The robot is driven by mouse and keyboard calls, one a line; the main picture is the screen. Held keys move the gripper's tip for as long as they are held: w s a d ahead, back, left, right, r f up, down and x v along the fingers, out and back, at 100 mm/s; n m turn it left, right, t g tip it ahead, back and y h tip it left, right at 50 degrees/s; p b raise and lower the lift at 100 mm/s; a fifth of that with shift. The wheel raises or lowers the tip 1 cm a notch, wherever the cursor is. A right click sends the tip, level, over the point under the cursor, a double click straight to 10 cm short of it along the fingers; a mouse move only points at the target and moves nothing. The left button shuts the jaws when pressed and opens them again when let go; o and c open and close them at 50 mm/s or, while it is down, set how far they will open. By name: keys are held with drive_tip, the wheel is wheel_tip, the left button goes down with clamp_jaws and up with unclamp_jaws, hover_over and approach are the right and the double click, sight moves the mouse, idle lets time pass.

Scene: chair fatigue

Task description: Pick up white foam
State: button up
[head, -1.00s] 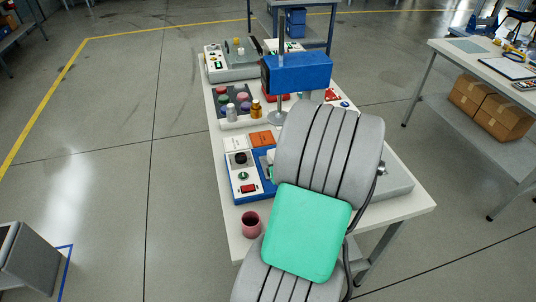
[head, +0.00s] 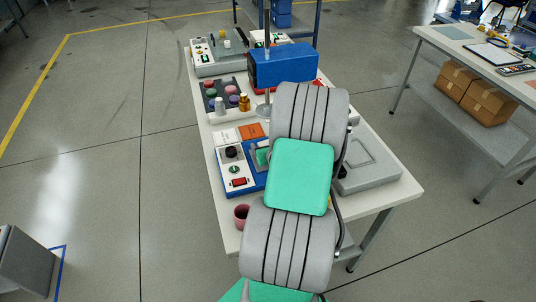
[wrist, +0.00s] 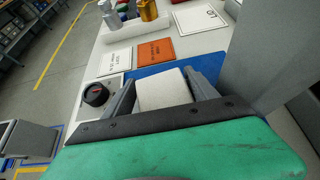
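The white foam (wrist: 163,90) is a pale block in the middle of the wrist view, over the blue base (wrist: 205,65) of a test device. My gripper (wrist: 160,76) has its two grey fingers spread, one on each side of the foam. I cannot tell whether they touch it. In the head view my arm covers the foam and most of the gripper. The device's white control panel (head: 234,172), with a black knob and a red switch, shows beside my arm.
White and orange cards (head: 250,131) lie behind the device. A holder with bottles (head: 244,102) and a blue box-shaped machine (head: 283,66) stand farther back. A grey case (head: 365,165) lies right of my arm.

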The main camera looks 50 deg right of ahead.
drive_tip(key=c, duration=1)
drive_tip(key=shift+c, duration=0.2)
